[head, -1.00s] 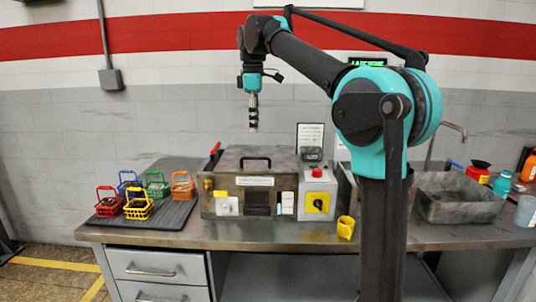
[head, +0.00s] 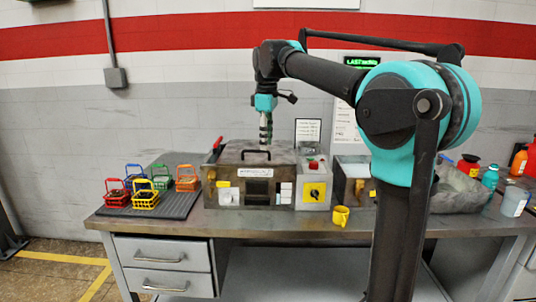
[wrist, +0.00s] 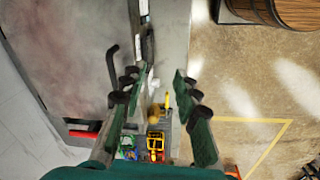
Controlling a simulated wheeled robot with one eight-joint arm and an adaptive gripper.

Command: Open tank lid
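The tank (head: 226,192) is a grey metal box on the bench, with a flat, closed lid (head: 232,157) on top. A black bar handle (head: 255,151) stands on the lid. In the wrist view the lid (wrist: 70,50) fills the left side, and its dark handle (wrist: 111,68) shows beside the left finger. My gripper (head: 265,143) is above the lid, close to the handle's right end in the head view. In the wrist view its green fingers (wrist: 153,88) are spread apart with nothing between them. Contact with the handle cannot be told.
Several coloured baskets (head: 145,200) stand on a dark mat (head: 180,208) left of the tank. A control box with a yellow switch (head: 314,191) stands right of it. A grey basin (head: 458,192) is farther right.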

